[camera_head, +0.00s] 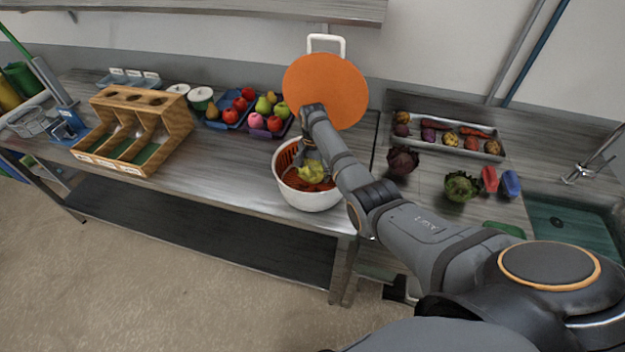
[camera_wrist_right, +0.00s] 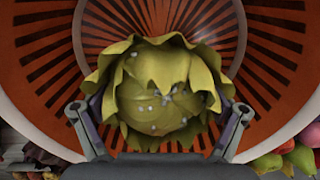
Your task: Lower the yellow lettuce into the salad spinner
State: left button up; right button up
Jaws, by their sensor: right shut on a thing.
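The salad spinner (camera_head: 308,201) is a white bowl with an orange slotted basket inside, near the middle of the counter. My right gripper (camera_head: 312,162) reaches down into its opening and is shut on the yellow lettuce (camera_head: 313,172). In the right wrist view the lettuce (camera_wrist_right: 160,95) sits between both fingers, with the orange basket (camera_wrist_right: 255,100) around and behind it. I cannot tell whether the lettuce touches the basket floor. A round orange disc (camera_head: 325,90) stands upright behind the bowl, partly covered by my right arm. My left gripper is not in view.
A wooden divided box (camera_head: 170,125) and trays of fruit (camera_head: 235,110) stand to the left. A dark red head (camera_head: 402,161), a green lettuce (camera_head: 462,187) and a metal vegetable tray (camera_head: 470,152) lie to the right, before the sink (camera_head: 570,225). Counter left of the bowl is clear.

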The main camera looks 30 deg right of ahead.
jog(key=shift+f+b, duration=1.15)
jog(key=shift+f, duration=0.5)
dwell(0.6)
jog(key=o, duration=1.1)
jog(key=shift+c, duration=0.2)
notch_tip(320, 180, up, 12)
jog(key=shift+s, duration=0.1)
